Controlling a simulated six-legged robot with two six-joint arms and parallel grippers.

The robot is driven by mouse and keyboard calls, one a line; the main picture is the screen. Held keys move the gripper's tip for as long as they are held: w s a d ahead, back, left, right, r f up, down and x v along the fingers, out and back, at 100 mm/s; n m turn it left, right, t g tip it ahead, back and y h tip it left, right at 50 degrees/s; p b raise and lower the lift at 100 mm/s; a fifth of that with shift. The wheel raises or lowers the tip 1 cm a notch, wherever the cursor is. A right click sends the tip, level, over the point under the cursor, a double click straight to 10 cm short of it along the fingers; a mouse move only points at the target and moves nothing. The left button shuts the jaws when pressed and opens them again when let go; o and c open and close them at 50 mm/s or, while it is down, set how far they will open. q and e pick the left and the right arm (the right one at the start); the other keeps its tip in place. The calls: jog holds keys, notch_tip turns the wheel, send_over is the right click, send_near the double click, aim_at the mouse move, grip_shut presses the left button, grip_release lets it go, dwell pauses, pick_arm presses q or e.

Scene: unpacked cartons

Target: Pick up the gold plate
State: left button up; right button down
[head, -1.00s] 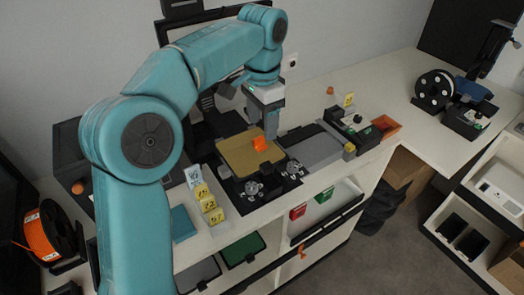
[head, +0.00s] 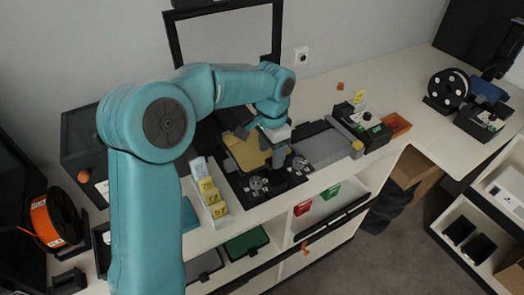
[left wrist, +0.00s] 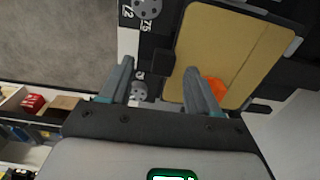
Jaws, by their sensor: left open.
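The gold plate (head: 242,152) lies on a black machine on the white counter in the head view. It also shows in the left wrist view (left wrist: 222,45), at upper right, with a small orange piece (left wrist: 217,88) on it. My left gripper (head: 278,157) is by the plate's right edge in the head view and hides part of it. In the left wrist view, my left gripper's two fingers (left wrist: 158,68) are apart with nothing between them. One finger overlaps the plate's edge in the picture; I cannot tell whether it touches. My right gripper is not in view.
Knobs (head: 258,183) stand at the machine's front. A grey flat block (head: 320,147) and a black box with a green label (head: 362,128) are to the right. Yellow number tags (head: 212,195) stand at left. The counter behind the orange bin (head: 396,124) is mostly clear.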

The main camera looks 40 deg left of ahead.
pick_arm(q)
jog(key=f, duration=0.1)
jog(key=w+f, duration=0.1)
jog(key=f, duration=0.2)
jog(key=shift+w+a, duration=0.2)
jog(key=shift+w, duration=0.1)
jog(key=shift+s+d+r, duration=0.15)
jog(key=shift+s+r, duration=0.05)
jog(key=shift+s, duration=0.2)
jog(key=shift+c, duration=0.9)
jog(key=shift+w+f, duration=0.1)
jog(key=shift+w, duration=0.15)
grip_shut()
jog(key=shift+s, duration=0.1)
notch_tip(320, 180, up, 10)
